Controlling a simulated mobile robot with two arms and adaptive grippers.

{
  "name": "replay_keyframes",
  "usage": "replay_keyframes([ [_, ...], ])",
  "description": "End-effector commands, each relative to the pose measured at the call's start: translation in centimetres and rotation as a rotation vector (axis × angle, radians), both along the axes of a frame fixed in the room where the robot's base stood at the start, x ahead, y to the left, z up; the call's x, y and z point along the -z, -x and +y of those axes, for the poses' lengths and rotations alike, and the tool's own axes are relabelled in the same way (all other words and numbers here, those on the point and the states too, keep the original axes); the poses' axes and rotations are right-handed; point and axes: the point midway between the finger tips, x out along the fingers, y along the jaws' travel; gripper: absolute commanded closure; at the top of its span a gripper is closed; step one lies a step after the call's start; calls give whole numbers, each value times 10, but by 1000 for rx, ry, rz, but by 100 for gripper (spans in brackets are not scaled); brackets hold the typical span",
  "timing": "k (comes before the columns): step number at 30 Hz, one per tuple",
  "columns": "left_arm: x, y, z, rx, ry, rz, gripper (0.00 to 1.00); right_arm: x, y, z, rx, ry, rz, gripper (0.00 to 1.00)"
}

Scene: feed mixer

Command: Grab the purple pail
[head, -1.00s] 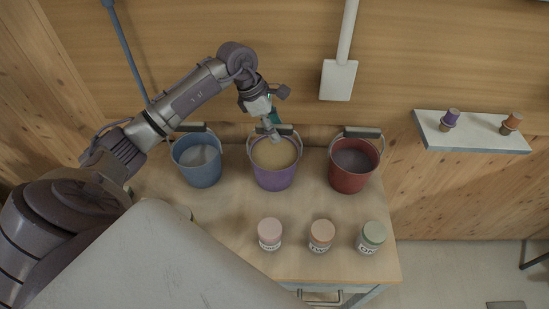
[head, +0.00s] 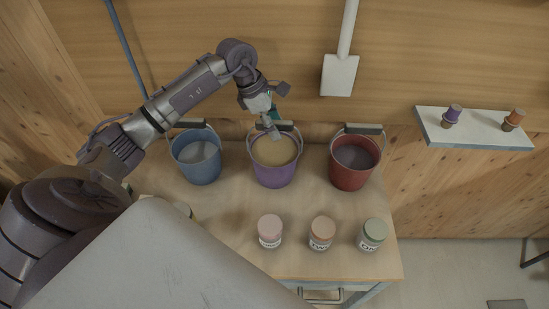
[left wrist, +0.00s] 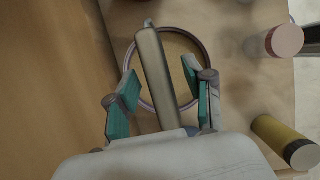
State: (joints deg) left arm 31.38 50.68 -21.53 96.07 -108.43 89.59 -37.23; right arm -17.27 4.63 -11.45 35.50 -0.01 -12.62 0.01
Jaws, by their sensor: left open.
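The purple pail (head: 274,172) stands upright on the table between a blue and a red pail, with pale yellow-tan feed in it. Its handle grip shows as a long tan bar in the left wrist view (left wrist: 155,75), with the pail's round rim (left wrist: 206,62) behind it. My left gripper (head: 271,126) is above the back of the purple pail, pointing down. In the left wrist view its teal-padded fingers (left wrist: 160,103) are open, one on each side of the handle grip, with gaps visible. My right gripper is not in view.
The blue pail (head: 198,168) and red pail (head: 351,172) stand close on either side. Several jars, such as the pink-lidded one (head: 270,232), stand along the table's front. A wall shelf (head: 476,132) holds two small items.

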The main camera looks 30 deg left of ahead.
Motion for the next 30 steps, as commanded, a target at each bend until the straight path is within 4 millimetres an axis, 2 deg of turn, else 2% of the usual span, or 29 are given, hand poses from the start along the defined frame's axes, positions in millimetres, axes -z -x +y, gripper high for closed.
replay_keyframes([
  [5,0,0,0,0,0,0,48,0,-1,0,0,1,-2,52],
  [12,0,0,0,0,0,0,88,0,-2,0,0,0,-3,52],
  [15,0,0,0,0,0,0,100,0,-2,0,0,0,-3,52],
  [30,-3,-1,0,0,2,-6,100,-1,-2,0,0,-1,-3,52],
])
